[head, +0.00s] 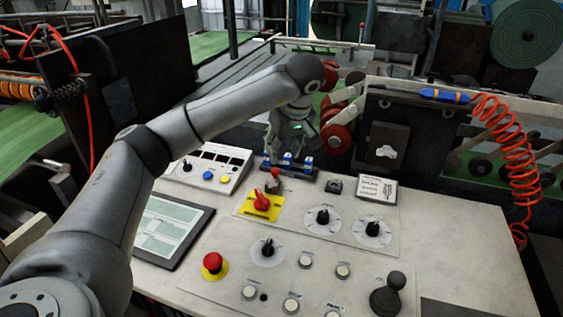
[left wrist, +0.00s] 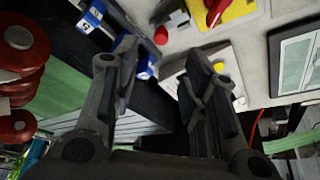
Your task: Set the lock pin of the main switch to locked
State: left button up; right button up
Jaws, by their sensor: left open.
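The main switch is a red rotary handle (head: 262,201) on a yellow plate (head: 247,211), and its handle also shows at the top of the left wrist view (left wrist: 214,12). Just behind it stands a small metal piece with a red knob (head: 275,172), likely the lock pin; the red knob shows in the left wrist view too (left wrist: 161,35). I cannot tell the pin's setting. My left gripper (head: 287,145) is open and empty, above the dark rack behind the switch. Its two fingers (left wrist: 160,60) stand apart in the left wrist view. My right gripper is not in view.
A dark rack with blue blocks (head: 307,162) lies below my left gripper. The panel also bears a button box (head: 207,168), a red emergency button (head: 212,262), black knobs (head: 322,217) and a joystick (head: 388,293). Red rollers (head: 336,138) stand close to the right.

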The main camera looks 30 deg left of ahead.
pick_arm(q)
jog(key=p, duration=0.1)
send_over(276, 170)
jog(key=s+d, duration=0.2)
jog(key=f, duration=0.4)
jog(key=shift+w+a+f, duration=0.15)
jog(key=shift+w+f, duration=0.05)
jog(key=shift+f, duration=0.1)
jog(key=x, duration=0.3)
jog(key=shift+w+f+p, duration=0.25)
jog(key=shift+p, duration=0.05)
jog(key=shift+a+f, duration=0.15)
jog(key=shift+f, duration=0.2)
jog(key=c, duration=0.5)
grip_shut()
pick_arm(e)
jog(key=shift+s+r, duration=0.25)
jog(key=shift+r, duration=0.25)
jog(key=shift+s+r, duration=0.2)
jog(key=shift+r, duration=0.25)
